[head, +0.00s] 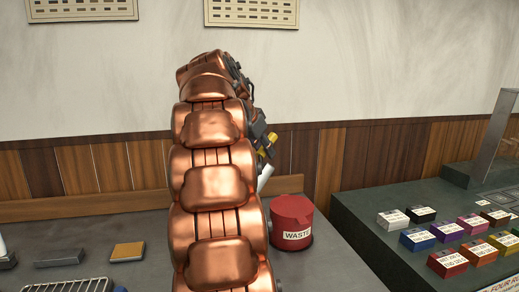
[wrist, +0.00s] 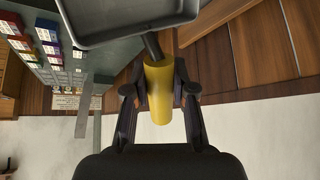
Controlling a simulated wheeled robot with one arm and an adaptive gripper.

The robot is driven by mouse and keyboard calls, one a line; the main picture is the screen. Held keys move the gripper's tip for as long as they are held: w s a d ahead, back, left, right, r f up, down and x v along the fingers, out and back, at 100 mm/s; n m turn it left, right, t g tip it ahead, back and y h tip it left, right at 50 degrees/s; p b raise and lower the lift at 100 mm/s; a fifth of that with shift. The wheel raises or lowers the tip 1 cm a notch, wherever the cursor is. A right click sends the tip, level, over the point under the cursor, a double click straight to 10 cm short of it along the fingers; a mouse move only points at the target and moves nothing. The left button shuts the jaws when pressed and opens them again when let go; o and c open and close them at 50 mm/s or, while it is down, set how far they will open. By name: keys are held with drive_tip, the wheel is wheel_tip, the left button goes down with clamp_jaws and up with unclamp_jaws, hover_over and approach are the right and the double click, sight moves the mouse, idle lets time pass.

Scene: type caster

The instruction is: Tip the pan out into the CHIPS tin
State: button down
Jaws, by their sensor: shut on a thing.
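My gripper (wrist: 156,88) is shut on the yellow handle of a grey metal pan (wrist: 130,22) in the wrist view. The pan lies beyond the fingers at the top edge and is partly cut off; its visible inside looks bare. In the head view my gripper (head: 264,141) is mostly behind my copper arm, with a bit of yellow handle (head: 267,151) showing. A pale strip below it may be the pan's edge; I cannot tell. No tin labelled CHIPS shows in either view.
A red lidded tin labelled WASTE (head: 291,222) stands on the grey bench right of my arm. Several coloured labelled boxes (head: 447,262) sit on the dark right counter. A wood-panelled wall (head: 340,160) stands behind.

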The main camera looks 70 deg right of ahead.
drive_tip(key=shift+s+d+f+m+t+y+b, duration=0.35)
drive_tip(key=shift+s+d+f+t+y+b, duration=0.3)
drive_tip(key=shift+s+f+t, duration=0.85)
drive_tip(key=shift+s+d+f+m+t+y+b, duration=0.45)
drive_tip(key=shift+s+d+f+t, duration=0.4)
drive_tip(key=shift+s+f, duration=1.2)
drive_tip(key=shift+s+d+f+m+t+y+b, duration=0.2)
drive_tip(key=shift+s+d+f+t+y+b, duration=0.3)
drive_tip(key=shift+s+f+t, duration=1.25)
drive_tip(key=shift+w+d+f+g, duration=0.1)
drive_tip(key=shift+w+f+g, duration=0.3)
drive_tip(key=shift+w+g, duration=0.1)
drive_tip(key=shift+s+d+r+p, duration=0.3)
drive_tip(key=shift+s+r+p, duration=0.25)
drive_tip(key=shift+r+p, duration=0.15)
drive_tip(key=shift+s+d+r+p, duration=0.3)
drive_tip(key=shift+s+r+p, duration=0.25)
drive_tip(key=shift+r+p, duration=0.15)
drive_tip(key=shift+s+d+r+p, duration=0.25)
drive_tip(key=shift+s+r+p, duration=0.4)
drive_tip(key=shift+s, duration=0.1)
